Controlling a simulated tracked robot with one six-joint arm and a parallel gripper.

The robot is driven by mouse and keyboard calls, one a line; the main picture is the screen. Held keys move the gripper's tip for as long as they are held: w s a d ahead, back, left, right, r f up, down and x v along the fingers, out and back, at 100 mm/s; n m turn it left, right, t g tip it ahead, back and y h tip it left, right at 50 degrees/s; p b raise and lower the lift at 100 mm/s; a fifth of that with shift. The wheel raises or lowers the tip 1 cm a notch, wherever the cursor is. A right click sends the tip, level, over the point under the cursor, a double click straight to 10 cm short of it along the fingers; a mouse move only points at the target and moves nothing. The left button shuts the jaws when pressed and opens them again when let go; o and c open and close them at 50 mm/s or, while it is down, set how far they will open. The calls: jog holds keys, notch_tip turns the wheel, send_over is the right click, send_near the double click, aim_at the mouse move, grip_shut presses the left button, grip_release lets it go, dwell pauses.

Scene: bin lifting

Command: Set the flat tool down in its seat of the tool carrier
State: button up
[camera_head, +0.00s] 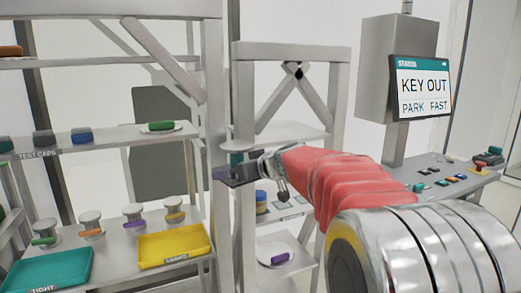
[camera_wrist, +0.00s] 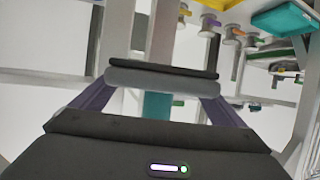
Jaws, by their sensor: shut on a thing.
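My gripper (camera_head: 224,173), dark with a purplish tip, reaches left in front of the grey frame post in the head view. In the wrist view, purple side pieces run out from its dark body to a grey bar with a black edge (camera_wrist: 162,78). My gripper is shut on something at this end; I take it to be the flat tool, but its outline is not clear. A teal block (camera_head: 236,158) stands just behind the gripper; it also shows below the bar in the wrist view (camera_wrist: 157,106). I cannot make out the tool carrier or its seat.
Grey posts and shelves stand close around the gripper. A yellow tray (camera_head: 174,246) and a teal tray (camera_head: 47,270) lie on the lower left shelf, with several knobbed stands behind. A white plate with a purple piece (camera_head: 280,259) lies below. A status screen (camera_head: 423,88) reads "KEY OUT".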

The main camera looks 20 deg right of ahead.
jog(key=s+a+f+m+h, duration=0.1)
jog(key=s+a+f, duration=0.1)
jog(key=a+f, duration=0.35)
jog(key=s+a+f, duration=0.1)
jog(key=a+f, duration=0.2)
jog(key=f, duration=0.6)
jog(key=s+f+m+h, duration=0.2)
jog(key=s+f, duration=0.5)
jog(key=f, duration=0.5)
jog(key=shift+s+d+t+h, duration=0.2)
jog(key=shift+s+t+h, duration=0.1)
jog(key=shift+t, duration=0.1)
jog(key=shift+d, duration=0.1)
